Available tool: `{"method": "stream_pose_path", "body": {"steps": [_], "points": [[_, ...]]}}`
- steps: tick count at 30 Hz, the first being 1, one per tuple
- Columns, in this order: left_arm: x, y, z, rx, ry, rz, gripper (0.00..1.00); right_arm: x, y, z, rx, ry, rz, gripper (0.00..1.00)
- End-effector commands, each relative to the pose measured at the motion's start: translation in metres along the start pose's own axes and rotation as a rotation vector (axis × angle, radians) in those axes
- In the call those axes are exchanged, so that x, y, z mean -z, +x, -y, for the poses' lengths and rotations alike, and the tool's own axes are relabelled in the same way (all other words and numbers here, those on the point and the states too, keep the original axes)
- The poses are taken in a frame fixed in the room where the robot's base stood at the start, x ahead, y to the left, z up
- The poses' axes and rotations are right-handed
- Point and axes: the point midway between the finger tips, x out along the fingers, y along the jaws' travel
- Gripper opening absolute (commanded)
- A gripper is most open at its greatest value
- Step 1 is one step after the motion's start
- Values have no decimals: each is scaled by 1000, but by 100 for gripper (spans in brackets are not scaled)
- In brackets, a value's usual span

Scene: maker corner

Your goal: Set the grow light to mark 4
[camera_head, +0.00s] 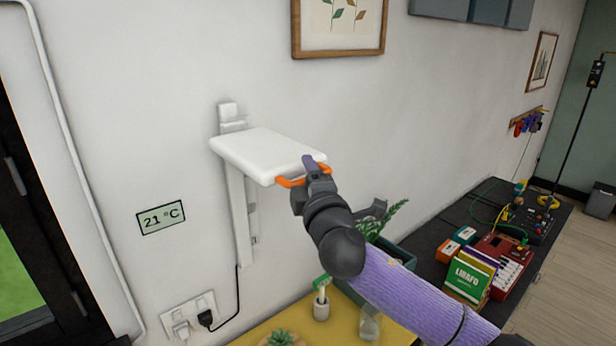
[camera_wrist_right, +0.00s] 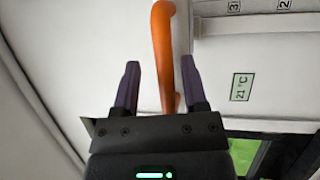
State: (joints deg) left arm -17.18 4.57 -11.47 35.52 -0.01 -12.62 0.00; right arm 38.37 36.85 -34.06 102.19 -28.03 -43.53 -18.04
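The grow light (camera_head: 262,150) is a white flat panel on a white upright wall rail (camera_head: 240,205). It sits near the rail's top. An orange handle (camera_head: 288,183) is at the panel's front edge. My right gripper (camera_head: 311,170) is at this handle. In the right wrist view, the orange handle (camera_wrist_right: 163,50) runs between the two dark fingers of my right gripper (camera_wrist_right: 160,85). The fingers are apart, with a clear gap on the left and the handle close to the right finger. Marks 3 (camera_wrist_right: 234,6) and 2 (camera_wrist_right: 284,4) show on the rail. My left gripper is not in view.
A 21 °C display (camera_head: 161,218) hangs left of the rail. Below are a socket (camera_head: 190,315) with a black cord and a yellow table (camera_head: 265,328) with plants and a glass. A dark workbench (camera_head: 425,262) with electronics stands right. A framed picture (camera_head: 338,52) hangs above.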

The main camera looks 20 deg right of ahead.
Motion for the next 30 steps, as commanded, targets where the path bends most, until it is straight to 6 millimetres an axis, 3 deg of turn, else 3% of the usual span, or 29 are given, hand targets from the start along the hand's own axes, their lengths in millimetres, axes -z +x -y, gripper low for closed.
{"method": "stream_pose_path", "body": {"steps": [5, 8, 19, 30], "points": [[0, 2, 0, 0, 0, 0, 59, 0, -4, 2, 2, -1, 0, 56], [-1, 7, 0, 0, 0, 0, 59, 0, -16, 4, 2, -1, -1, 56], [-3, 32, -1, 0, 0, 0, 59, 0, -91, 4, 2, 0, -2, 56], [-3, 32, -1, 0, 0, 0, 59, 0, -99, 0, 1, -1, 0, 56]]}}
